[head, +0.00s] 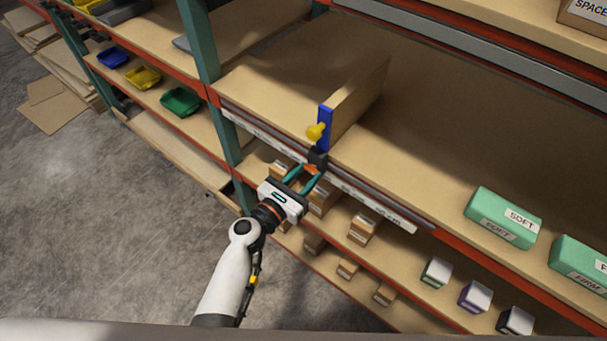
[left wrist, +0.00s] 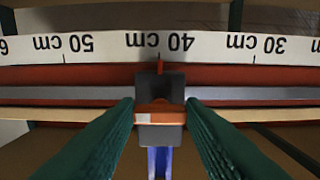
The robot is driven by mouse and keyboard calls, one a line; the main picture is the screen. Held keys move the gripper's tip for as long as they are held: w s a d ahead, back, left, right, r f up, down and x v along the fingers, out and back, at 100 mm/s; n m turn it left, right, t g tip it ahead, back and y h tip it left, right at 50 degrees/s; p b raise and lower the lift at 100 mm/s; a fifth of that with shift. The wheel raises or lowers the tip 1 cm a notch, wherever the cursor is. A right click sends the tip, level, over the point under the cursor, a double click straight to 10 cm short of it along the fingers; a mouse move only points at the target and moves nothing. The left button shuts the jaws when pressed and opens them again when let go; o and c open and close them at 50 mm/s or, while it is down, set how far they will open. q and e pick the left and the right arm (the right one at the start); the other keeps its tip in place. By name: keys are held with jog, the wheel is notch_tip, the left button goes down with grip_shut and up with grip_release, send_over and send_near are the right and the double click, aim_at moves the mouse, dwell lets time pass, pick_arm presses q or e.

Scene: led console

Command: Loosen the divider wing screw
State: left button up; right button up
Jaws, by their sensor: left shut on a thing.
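The divider (head: 362,98) is a tan upright panel on the upper shelf with a blue front edge (head: 324,128). The yellow wing screw (head: 316,132) sticks out from the left of that edge. A dark block (head: 318,157) sits at its foot at the shelf front. My left gripper (head: 311,172) is shut on this block, below the wing screw and apart from it. In the left wrist view the green fingers flank the dark block (left wrist: 160,88), which has an orange band. Its red pointer is at the 40 cm mark. The wing screw is not visible there.
A centimetre scale (left wrist: 105,45) runs along the shelf front. Green boxes marked SOFT (head: 503,216) and FIRM (head: 585,265) stand at the right. Small boxes (head: 362,228) fill the lower shelf. A teal post (head: 200,40) stands left.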

pick_arm(q)
jog(key=shift+w+d+r, duration=0.1)
jog(key=shift+d+r, duration=0.05)
jog(key=shift+r, duration=0.1)
jog(key=o, duration=0.9)
jog(key=shift+c, duration=0.2)
jog(key=shift+o, duration=0.7)
jog(key=shift+w+d+f, duration=0.15)
jog(key=shift+f, duration=0.05)
jog(key=b+v, duration=0.2)
jog(key=v, duration=1)
